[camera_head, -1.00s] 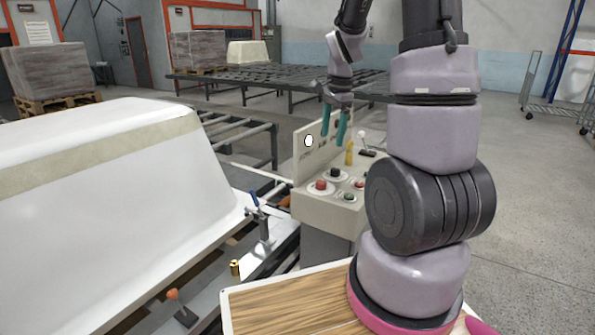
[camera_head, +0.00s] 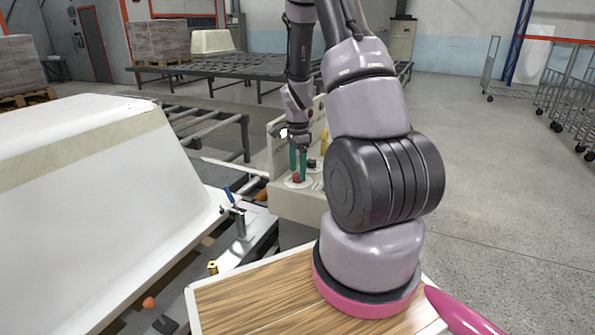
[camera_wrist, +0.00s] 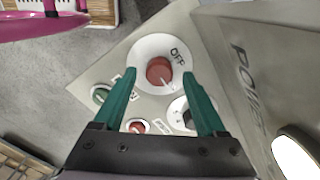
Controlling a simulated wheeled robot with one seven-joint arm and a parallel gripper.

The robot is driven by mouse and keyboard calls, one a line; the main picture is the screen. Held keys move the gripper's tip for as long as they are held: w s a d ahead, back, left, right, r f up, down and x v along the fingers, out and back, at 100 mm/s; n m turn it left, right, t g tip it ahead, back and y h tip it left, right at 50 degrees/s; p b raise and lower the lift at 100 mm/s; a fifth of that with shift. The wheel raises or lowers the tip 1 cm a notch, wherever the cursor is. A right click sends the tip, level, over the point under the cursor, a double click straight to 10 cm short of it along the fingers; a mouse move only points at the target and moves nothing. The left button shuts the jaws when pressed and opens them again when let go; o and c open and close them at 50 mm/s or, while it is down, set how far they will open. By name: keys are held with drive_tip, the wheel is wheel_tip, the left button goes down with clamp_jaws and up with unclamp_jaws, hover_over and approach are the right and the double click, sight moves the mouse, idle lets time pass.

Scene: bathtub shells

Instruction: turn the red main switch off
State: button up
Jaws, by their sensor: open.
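The red main switch (camera_wrist: 160,72) is a round red knob on a white disc with "OFF" lettered on it. In the wrist view it lies between and just beyond the tips of my open gripper (camera_wrist: 159,75). In the head view the red switch (camera_head: 297,177) shows on the control box (camera_head: 290,203), right below my green fingertips (camera_head: 298,172). The fingers point down at it. I cannot tell whether they touch the knob. A pale mark on the knob points toward the lower right in the wrist view.
A black knob (camera_wrist: 187,118), a small red button (camera_wrist: 137,126) and a green button (camera_wrist: 101,94) sit close by on the panel. The box's upright back plate (camera_wrist: 250,70) stands beside my gripper. A white bathtub shell (camera_head: 90,210) lies left.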

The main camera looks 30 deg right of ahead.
drive_tip(key=shift+f, duration=0.5)
drive_tip(key=shift+c, duration=0.3)
clamp_jaws()
